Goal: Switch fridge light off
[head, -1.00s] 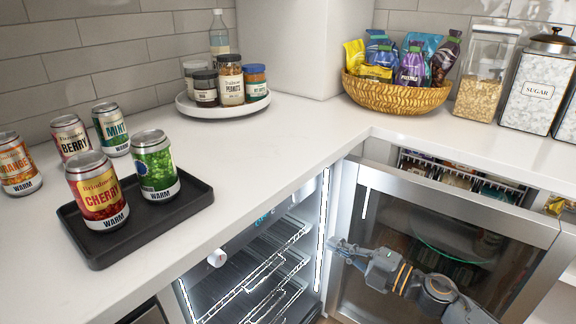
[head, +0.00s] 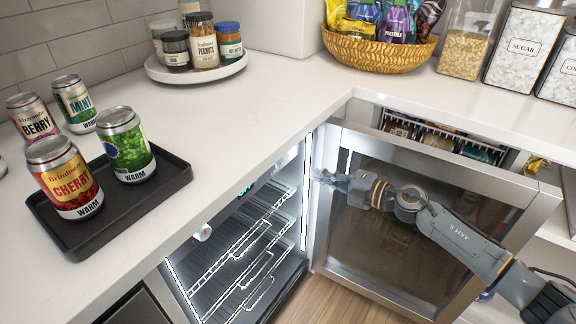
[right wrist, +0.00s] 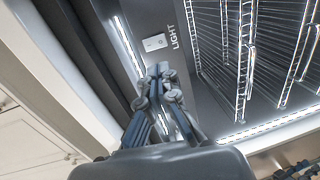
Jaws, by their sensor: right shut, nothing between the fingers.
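The fridge (head: 245,240) under the counter stands open, and its inside light strips (head: 306,190) are lit. In the right wrist view, a small white rocker switch (right wrist: 154,42) sits on a dark grey panel beside the word LIGHT. My right gripper (head: 318,176) is shut and empty, at the fridge opening near the door's hinge side. In the right wrist view, its fingertips (right wrist: 159,70) point at the switch, just short of it in the picture; I cannot tell whether they touch. The switch cannot be made out in the head view. My left gripper is not in view.
The glass fridge door (head: 390,230) is swung open to the right, behind my right arm. Cans stand on and beside a black tray (head: 160,190) on the counter (head: 235,120).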

